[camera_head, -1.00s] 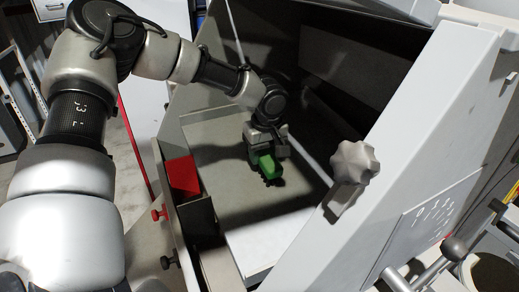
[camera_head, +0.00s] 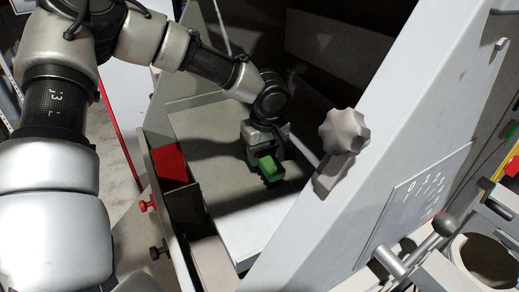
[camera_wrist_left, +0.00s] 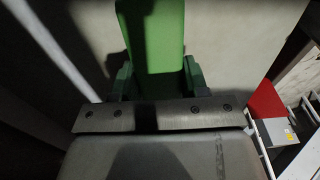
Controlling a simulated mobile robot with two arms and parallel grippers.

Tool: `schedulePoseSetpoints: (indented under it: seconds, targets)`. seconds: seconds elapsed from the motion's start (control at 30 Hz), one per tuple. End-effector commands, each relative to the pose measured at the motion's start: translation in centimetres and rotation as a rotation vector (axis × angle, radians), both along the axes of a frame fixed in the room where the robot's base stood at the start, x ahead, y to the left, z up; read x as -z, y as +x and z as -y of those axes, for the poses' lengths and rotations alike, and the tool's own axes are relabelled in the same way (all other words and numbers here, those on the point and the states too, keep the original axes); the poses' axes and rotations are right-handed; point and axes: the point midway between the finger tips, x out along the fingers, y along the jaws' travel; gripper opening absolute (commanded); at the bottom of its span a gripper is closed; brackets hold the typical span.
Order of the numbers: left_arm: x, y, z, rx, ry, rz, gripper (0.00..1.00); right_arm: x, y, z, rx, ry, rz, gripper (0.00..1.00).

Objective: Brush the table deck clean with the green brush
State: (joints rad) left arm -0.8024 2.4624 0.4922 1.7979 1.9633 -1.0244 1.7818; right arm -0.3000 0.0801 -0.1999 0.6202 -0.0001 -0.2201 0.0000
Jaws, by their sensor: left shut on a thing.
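The green brush (camera_head: 268,168) is in my left gripper (camera_head: 266,158), low over the table deck (camera_head: 222,184) inside the grey machine housing. In the left wrist view the brush (camera_wrist_left: 158,40) stands out beyond the gripper (camera_wrist_left: 152,88), which is shut on it. I cannot tell whether the bristles touch the deck. The deck's bare grey surface also shows in the left wrist view (camera_wrist_left: 225,45). My right gripper is not in view.
A red block (camera_head: 169,162) sits at the deck's left edge, beside a dark narrow trough (camera_head: 187,212). A grey star knob (camera_head: 344,131) stands on the slanted panel (camera_head: 400,130) to the right. A ball-ended lever (camera_head: 443,224) is at the lower right.

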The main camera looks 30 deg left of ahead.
Motion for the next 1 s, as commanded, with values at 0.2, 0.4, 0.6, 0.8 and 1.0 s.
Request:
schedulePoseSetpoints:
  seconds: [0.2, 0.4, 0.6, 0.8, 1.0]
  targets:
    - [0.4, -0.9, 1.7, 0.001, 0.000, -0.004, 0.26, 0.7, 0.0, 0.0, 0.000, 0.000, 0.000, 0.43]
    - [0.3, -1.2, 2.1, 0.000, -0.001, -0.003, 0.26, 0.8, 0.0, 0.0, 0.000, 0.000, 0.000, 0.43]
    - [0.5, -1.6, 3.1, 0.002, -0.001, -0.003, 0.26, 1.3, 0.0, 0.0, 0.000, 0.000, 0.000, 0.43]
    - [0.8, -2.5, 4.6, 0.003, 0.000, -0.003, 0.26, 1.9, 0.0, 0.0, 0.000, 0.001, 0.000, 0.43]
    - [0.8, -2.9, 5.5, 0.001, 0.000, -0.001, 0.26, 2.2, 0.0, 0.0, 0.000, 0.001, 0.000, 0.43]
